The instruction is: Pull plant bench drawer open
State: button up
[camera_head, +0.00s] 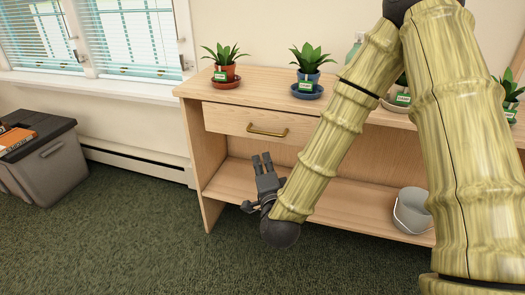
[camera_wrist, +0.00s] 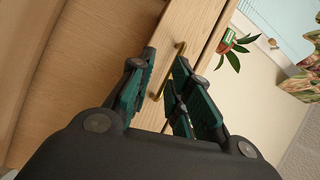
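The plant bench (camera_head: 196,150) is light wood with one drawer (camera_head: 225,119) at the left, its front flush with the bench. The drawer's brass bar handle (camera_head: 268,131) is in plain view. My gripper (camera_head: 262,160) is below the handle and apart from it, in front of the bench, fingers pointing up toward the drawer. In the wrist view the two dark green fingers are spread with nothing held. There the brass handle (camera_wrist: 179,48) shows beyond the fingertips, in line with the gap between them.
Potted plants stand on the bench top, one in a red pot (camera_head: 224,77) and one in a blue pot (camera_head: 307,80). A grey bucket (camera_head: 412,211) is on the lower shelf. A grey bin (camera_head: 45,165) stands at the left. The carpet before the bench is clear.

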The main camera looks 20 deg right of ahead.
aim_at(262, 133)
jog(key=w+d+r+m+b, duration=0.1)
jog(key=w+b, duration=0.1)
jog(key=w, duration=0.1)
jog(key=w+d+r+t+h+b, duration=0.1)
jog(key=w+b, duration=0.1)
jog(key=w, duration=0.2)
jog(key=w+d+r+m+b, duration=0.1)
jog(key=w+b, duration=0.1)
jog(key=w, duration=0.2)
jog(key=shift+r+m+t+h, duration=0.3)
jog(key=shift+r+t, duration=0.1)
jog(key=shift+c, duration=0.3)
grip_shut()
